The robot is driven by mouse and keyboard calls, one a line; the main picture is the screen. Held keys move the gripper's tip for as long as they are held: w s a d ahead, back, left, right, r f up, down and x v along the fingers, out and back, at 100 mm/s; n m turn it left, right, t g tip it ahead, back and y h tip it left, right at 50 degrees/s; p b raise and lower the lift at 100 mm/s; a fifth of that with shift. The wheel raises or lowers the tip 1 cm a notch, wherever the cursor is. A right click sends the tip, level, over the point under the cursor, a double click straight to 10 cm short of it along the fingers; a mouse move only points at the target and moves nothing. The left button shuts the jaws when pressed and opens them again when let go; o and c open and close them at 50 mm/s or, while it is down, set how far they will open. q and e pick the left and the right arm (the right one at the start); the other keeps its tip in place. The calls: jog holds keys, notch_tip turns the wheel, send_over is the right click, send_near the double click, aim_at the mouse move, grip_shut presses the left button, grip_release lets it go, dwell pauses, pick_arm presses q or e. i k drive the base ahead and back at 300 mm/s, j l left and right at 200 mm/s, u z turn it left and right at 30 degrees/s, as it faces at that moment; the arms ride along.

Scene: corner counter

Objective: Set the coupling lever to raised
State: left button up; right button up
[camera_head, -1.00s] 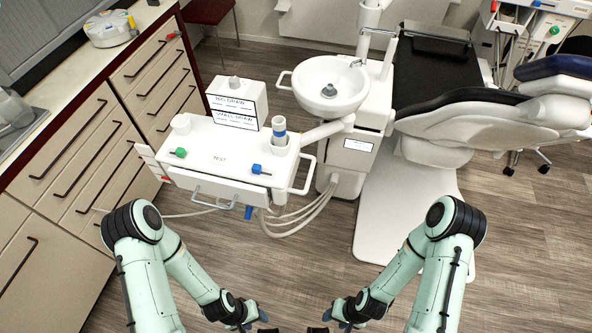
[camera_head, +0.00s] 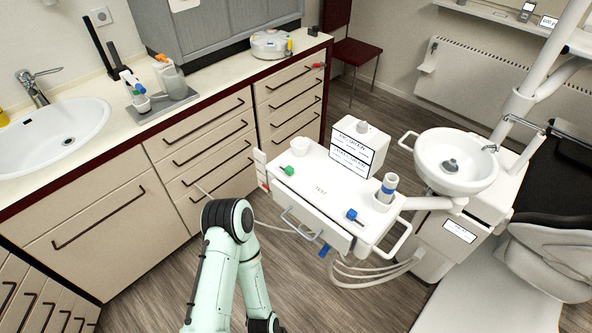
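No lever in view carries a readable name, so I cannot tell which is the coupling lever. A green lever (camera_head: 288,170) sits at the left of the white cart top (camera_head: 320,177), and a blue lever (camera_head: 354,215) sits at its right front. Another blue piece (camera_head: 323,251) hangs below the cart's front edge. A red piece (camera_head: 318,66) shows at the counter edge by the drawers. My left arm rises from the bottom, in front of the cart, with its gripper out of frame. My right arm and gripper are out of view.
A white labelled box (camera_head: 353,147) and a blue-banded cup (camera_head: 386,190) stand on the cart. A basin (camera_head: 456,162) and dental chair (camera_head: 553,250) are to the right. The counter with drawers (camera_head: 211,135) runs along the left. Wood floor is open before the cart.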

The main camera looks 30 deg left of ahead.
aim_at(131, 80)
jog(key=u, duration=2.05)
